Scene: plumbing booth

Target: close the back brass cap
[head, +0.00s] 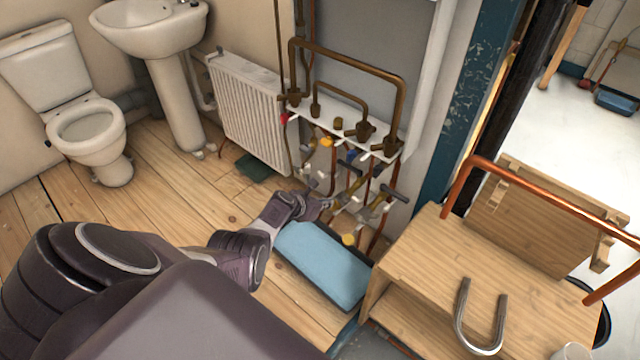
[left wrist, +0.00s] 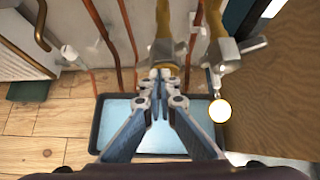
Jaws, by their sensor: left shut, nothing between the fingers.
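A round brass cap (left wrist: 220,110) shows in the left wrist view, just right of my fingers, below a grey valve fitting. A brass disc (head: 348,239) also shows low on the pipework in the head view. I cannot tell for sure whether it is the back cap. My left gripper (head: 325,206) reaches to the lower valves in the head view. My right gripper is not in view.
A blue-topped tray (head: 322,264) lies on the floor below the pipes. Copper pipes and several valves (head: 352,180) crowd the wall. A radiator (head: 248,108) stands left of them. A wooden bench (head: 440,260) with a U-shaped pipe (head: 481,318) stands close on the right.

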